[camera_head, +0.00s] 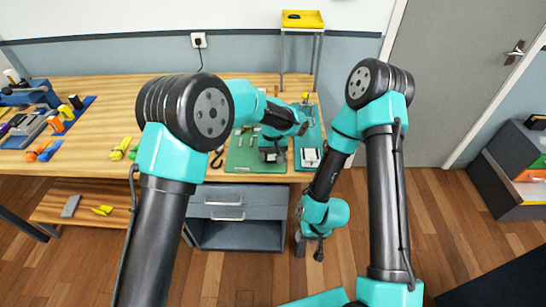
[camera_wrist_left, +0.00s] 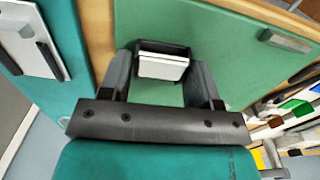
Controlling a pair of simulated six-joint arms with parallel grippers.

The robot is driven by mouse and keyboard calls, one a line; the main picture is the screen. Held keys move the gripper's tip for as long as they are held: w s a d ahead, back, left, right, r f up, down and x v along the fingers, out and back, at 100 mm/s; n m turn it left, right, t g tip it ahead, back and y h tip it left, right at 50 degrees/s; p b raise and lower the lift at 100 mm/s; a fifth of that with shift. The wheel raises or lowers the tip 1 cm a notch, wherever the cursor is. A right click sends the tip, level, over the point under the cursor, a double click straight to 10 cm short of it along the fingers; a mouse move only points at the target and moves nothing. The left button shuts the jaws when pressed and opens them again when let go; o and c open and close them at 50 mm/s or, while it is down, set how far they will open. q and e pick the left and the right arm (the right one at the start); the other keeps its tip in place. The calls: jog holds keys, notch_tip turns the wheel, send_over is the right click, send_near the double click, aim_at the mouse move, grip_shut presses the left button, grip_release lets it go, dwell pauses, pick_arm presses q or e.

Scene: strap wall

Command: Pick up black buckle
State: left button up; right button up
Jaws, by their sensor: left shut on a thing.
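The black buckle (camera_wrist_left: 162,48) shows in the left wrist view as a dark block with a pale, whitish face, over the green mat. My left gripper (camera_wrist_left: 162,72) has one finger on each side of it and is shut on it. Whether the buckle touches the mat is hard to tell. In the head view my left gripper (camera_head: 273,153) is low over the green mat (camera_head: 240,158), and its own wrist hides most of the buckle. My right gripper (camera_head: 309,246) hangs below the table's front edge, away from the mat; its jaws are too small to read.
A teal mat with a white plate (camera_head: 310,157) lies right of the green mat. A silver bar (camera_wrist_left: 285,40) sits on the green mat. Straps and small parts (camera_head: 55,125) lie at the table's left. A yellow tray (camera_head: 303,19) stands at the back; drawers (camera_head: 238,206) are below.

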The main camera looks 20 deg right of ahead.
aim_at(273, 155)
pick_arm(q)
jog(key=shift+r, duration=0.45)
notch_tip(273, 155, up, 3)
jog(key=shift+f, duration=0.15)
jog(key=s+a, duration=0.2)
jog(key=s, duration=0.5)
jog(key=s+a+r, duration=0.1)
jog(key=s+a, duration=0.1)
jog(key=s, duration=0.6)
jog(key=shift+s+a+r, duration=0.2)
jog(key=shift+a, duration=0.05)
jog(key=w+a, duration=0.5)
jog(key=a, duration=0.6)
jog(key=w+a+r, duration=0.1)
jog(key=w+a, duration=0.4)
jog(key=a, duration=0.6)
jog(key=w+a+r, duration=0.1)
jog(key=w+a, duration=0.4)
jog(key=a, duration=0.6)
jog(key=shift+w+a+m, duration=0.3)
jog(key=shift+w, duration=0.05)
